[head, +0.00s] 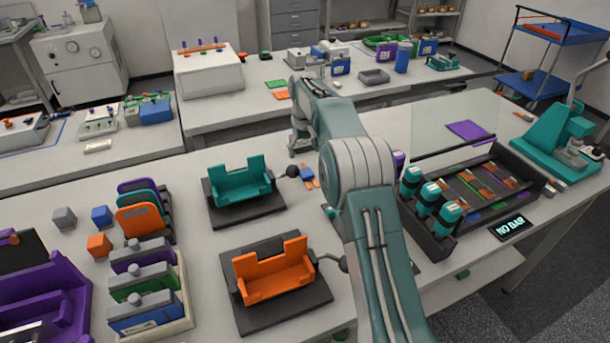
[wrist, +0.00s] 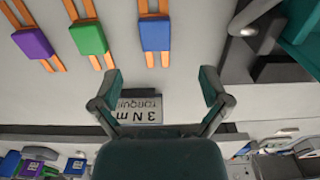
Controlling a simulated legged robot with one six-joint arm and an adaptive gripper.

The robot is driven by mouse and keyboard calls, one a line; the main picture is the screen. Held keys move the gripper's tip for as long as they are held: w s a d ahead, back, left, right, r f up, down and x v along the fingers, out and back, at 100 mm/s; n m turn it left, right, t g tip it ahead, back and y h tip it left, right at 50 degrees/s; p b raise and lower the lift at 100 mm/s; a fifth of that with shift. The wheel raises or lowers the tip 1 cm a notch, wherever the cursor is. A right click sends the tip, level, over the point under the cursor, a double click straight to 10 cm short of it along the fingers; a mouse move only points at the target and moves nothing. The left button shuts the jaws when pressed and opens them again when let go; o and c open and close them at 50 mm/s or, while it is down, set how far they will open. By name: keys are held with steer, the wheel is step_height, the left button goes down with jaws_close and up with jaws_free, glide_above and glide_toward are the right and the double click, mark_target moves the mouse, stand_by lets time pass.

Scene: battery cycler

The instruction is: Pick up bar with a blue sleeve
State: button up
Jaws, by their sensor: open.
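The bar with a blue sleeve (wrist: 155,33) lies on the light bench top at the upper middle of the wrist view, its two orange prongs showing beyond the sleeve. In the head view the blue-sleeved bar (head: 308,173) lies just left of my arm, right of the teal cradle. My gripper (wrist: 160,83) is open and empty, its two fingers spread. The bar is ahead of the fingertips and roughly in line with the gap between them, not between the fingers. In the head view my arm hides much of the area around the bar.
In the wrist view, a green-sleeved bar (wrist: 88,38) and a purple-sleeved bar (wrist: 33,43) lie left of the blue one. A torque label (wrist: 140,109) shows between the fingers. Teal (head: 240,184) and orange (head: 272,272) cradles stand left of my arm. A display (head: 509,227) reads "NO BAR".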

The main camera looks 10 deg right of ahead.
mark_target(306, 172)
steer(key=f, duration=0.2)
steer(key=shift+d+f, duration=0.25)
steer(key=shift+f, duration=0.1)
steer(key=f, duration=0.5)
steer(key=shift+w, duration=0.25)
steer(key=c, duration=1.3)
